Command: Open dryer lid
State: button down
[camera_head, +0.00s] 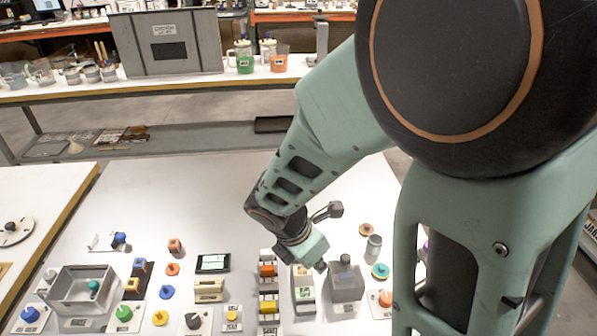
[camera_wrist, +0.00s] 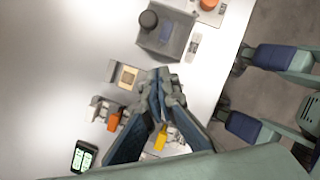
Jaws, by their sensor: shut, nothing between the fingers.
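No part is clearly readable as a dryer lid. A grey box (camera_head: 346,288) with a knob-like top stands on the white table, right of my gripper (camera_head: 312,258). A grey box with a dark round knob (camera_wrist: 148,19) shows at the top of the wrist view. An open-topped grey bin (camera_head: 66,291) with a teal knob stands at the left. My gripper (camera_wrist: 161,76) is shut and empty, pointing down over the table beside the small rack; its height is hard to judge.
A small rack with orange and yellow pieces (camera_head: 268,270) stands just left of my gripper. Several coloured knobs and a dark-screened device (camera_head: 212,263) fill the table's front. The table's middle (camera_head: 180,195) is clear. A large grey labelled case (camera_head: 167,45) stands on the back bench.

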aim_at(339, 267)
jog(key=w+d+f, duration=0.1)
jog(key=d+f, duration=0.1)
jog(key=f, duration=0.1)
jog(key=w+d+f, duration=0.1)
jog(key=d, duration=0.1)
jog(key=shift+w+f, duration=0.15)
jog(key=shift+w, duration=0.2)
jog(key=shift+w+d, duration=0.3)
jog(key=shift+d, duration=0.1)
jog(key=w+p, duration=0.3)
jog(key=w, duration=0.5)
jog(key=shift+w, duration=0.3)
jog(key=shift+a, duration=0.15)
